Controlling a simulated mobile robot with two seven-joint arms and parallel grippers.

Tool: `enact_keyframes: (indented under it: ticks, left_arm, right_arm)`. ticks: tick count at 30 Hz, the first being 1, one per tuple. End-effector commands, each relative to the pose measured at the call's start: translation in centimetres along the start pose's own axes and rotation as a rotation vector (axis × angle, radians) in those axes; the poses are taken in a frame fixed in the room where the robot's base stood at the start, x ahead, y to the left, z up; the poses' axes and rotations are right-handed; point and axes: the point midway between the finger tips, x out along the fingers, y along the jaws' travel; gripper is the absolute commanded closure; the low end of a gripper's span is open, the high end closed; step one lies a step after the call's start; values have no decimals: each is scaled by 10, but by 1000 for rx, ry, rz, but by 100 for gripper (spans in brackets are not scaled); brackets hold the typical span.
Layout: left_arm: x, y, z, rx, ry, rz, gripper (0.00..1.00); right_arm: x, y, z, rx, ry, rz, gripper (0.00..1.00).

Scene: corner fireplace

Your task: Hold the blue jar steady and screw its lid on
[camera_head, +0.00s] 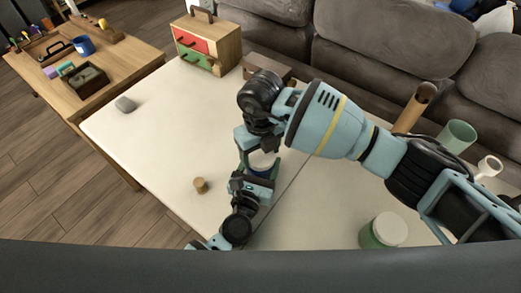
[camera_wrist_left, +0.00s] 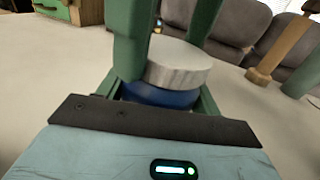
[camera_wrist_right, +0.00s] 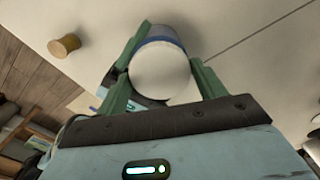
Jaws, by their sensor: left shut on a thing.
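The blue jar (camera_head: 262,172) stands upright on the white table, low and partly hidden by my arms. In the left wrist view the blue jar (camera_wrist_left: 160,96) has a pale grey-white lid (camera_wrist_left: 178,64) sitting on top. My left gripper (camera_wrist_left: 158,100) is shut on the jar, one green finger on each side. My right gripper (camera_wrist_right: 162,75) points down from above, its green fingers on either side of the lid (camera_wrist_right: 160,72). Whether they press on the lid, I cannot tell. Whether the lid's thread is engaged is hidden.
A small wooden cylinder (camera_head: 200,185) and a grey stone (camera_head: 125,104) lie on the white table. A green jar with a pale lid (camera_head: 382,231) stands at the right front. A drawer box (camera_head: 208,45) stands at the back. A brown wooden table (camera_head: 125,68) is at left.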

Motion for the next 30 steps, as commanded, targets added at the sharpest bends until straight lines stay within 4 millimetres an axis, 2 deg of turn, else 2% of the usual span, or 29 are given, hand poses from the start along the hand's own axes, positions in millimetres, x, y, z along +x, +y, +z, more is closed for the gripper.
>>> enact_keyframes:
  ticks: [3,9,10,15,16,25,30]
  left_arm:
    - [0,0,-1,0,2,-1,99]
    - [0,0,-1,0,2,-1,99]
    - [0,0,-1,0,2,-1,99]
    - [0,0,-1,0,1,-1,99]
    - [0,0,-1,0,1,-1,99]
    - [0,0,-1,0,1,-1,99]
    - [0,0,-1,0,1,-1,99]
  right_arm:
    - [0,0,0,0,0,0,59]
    - [0,0,0,8,-1,0,59]
    - [0,0,0,7,-1,0,30]
    - [0,0,0,7,-1,0,8]
    - [0,0,0,7,-1,0,6]
    - [-2,0,0,7,-1,0,6]
    - [-20,0,1,7,-4,0,6]
